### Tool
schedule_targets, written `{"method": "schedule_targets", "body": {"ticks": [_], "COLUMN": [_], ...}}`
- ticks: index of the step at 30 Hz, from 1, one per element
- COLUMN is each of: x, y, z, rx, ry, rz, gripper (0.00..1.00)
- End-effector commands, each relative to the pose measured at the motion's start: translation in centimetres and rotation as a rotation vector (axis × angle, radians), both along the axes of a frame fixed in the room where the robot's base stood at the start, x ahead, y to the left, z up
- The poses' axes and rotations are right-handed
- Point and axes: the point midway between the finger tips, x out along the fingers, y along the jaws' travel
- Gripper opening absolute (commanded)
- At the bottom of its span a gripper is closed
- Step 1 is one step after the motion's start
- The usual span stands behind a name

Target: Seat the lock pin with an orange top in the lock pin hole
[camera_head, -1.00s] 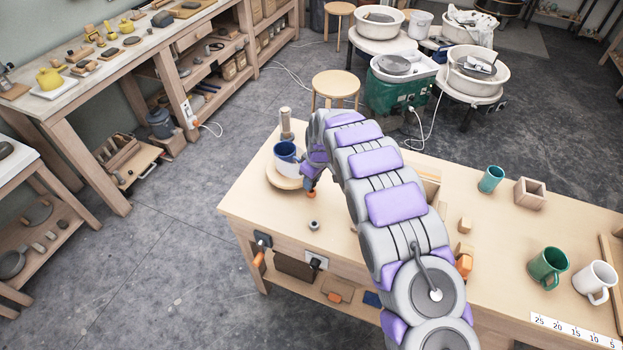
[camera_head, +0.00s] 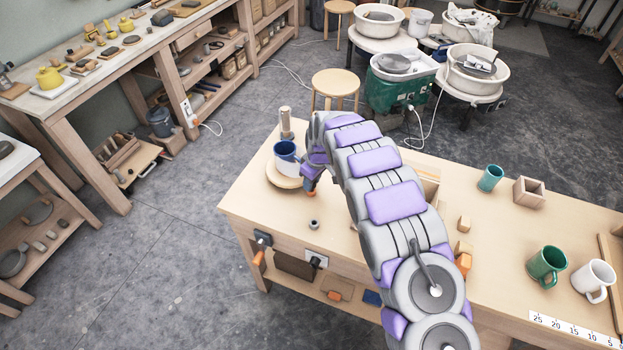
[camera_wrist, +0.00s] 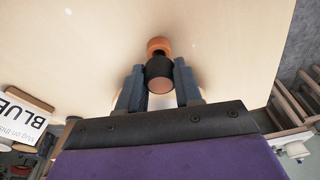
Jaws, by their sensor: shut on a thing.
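The lock pin (camera_wrist: 159,67) is between my fingers in the wrist view, with a dark body and an orange-brown end facing the camera. An orange part shows just beyond it; I cannot tell whether it belongs to the pin. My gripper (camera_wrist: 159,88) is shut on the pin over the pale bench top. In the head view my gripper (camera_head: 309,187) is low over the bench's left part, mostly hidden by my arm. A small grey ring-shaped piece (camera_head: 314,223) with a dark centre stands on the bench in front of it. I cannot tell which opening is the lock pin hole.
A blue and white mug (camera_head: 286,158) stands on a round wooden board (camera_head: 283,180) close left of my gripper, with an upright post (camera_head: 286,122) behind. The bench's front left is mostly clear.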

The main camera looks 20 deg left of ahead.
Motion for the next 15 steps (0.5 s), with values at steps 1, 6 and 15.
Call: {"method": "schedule_targets", "body": {"ticks": [1, 6, 15], "x": [0.0, 0.0, 0.0], "y": [0.0, 0.0, 0.0], "z": [-0.2, -0.7, -1.7], "rx": [0.0, -0.001, -0.001], "ry": [0.0, 0.001, 0.001], "rz": [0.0, 0.0, 0.0], "gripper": [0.03, 0.03, 0.03]}}
